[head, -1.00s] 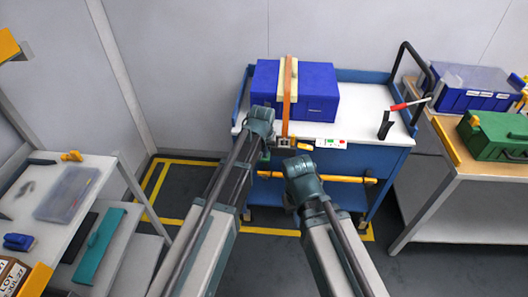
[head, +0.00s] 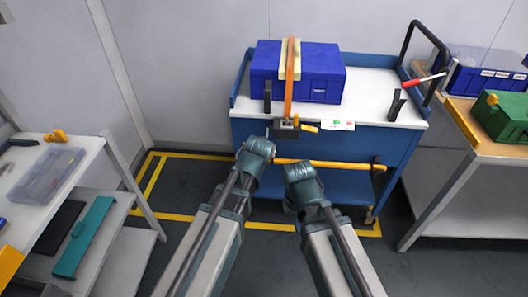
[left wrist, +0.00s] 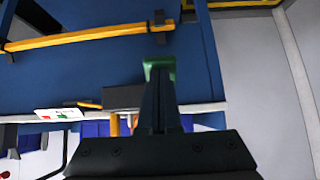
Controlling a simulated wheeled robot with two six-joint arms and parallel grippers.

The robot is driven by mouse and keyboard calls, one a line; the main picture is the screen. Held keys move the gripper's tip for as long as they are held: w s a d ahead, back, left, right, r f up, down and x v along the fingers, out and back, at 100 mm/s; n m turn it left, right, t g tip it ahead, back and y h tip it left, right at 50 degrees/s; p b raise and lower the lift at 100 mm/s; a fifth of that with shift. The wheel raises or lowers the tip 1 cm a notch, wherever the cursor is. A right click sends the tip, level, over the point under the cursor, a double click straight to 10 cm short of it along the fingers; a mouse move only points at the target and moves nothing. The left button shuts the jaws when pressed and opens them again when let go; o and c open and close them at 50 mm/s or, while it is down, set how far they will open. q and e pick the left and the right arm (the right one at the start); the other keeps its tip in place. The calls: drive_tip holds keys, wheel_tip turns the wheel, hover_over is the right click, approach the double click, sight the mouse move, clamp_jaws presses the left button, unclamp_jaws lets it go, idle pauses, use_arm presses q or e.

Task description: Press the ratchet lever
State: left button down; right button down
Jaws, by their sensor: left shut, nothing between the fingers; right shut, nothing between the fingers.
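An orange strap (head: 291,75) runs over a blue case (head: 325,72) on the cart. Its ratchet (head: 286,127) hangs at the cart's front edge, with a yellow lever (head: 305,126) sticking out to the right. The ratchet body (left wrist: 124,97) and yellow lever (left wrist: 90,104) also show in the left wrist view. My left gripper (head: 268,133) is just below and left of the ratchet; its shut fingers (left wrist: 160,75) appear empty beside it in the wrist view. Whether they touch is unclear. My right gripper (head: 291,167) is lower, in front of the cart, shut and empty.
The cart (head: 370,140) has a yellow front bar (head: 335,164) below the ratchet. A small white label panel (head: 338,126) and dark upright blocks stand near its top. A bench with a green case (head: 505,115) is right, a shelf unit left (head: 85,150).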

use_arm(q)
drive_tip(key=shift+r, duration=0.15)
drive_tip(key=shift+r+p, duration=0.65)
drive_tip(key=shift+p, duration=0.15)
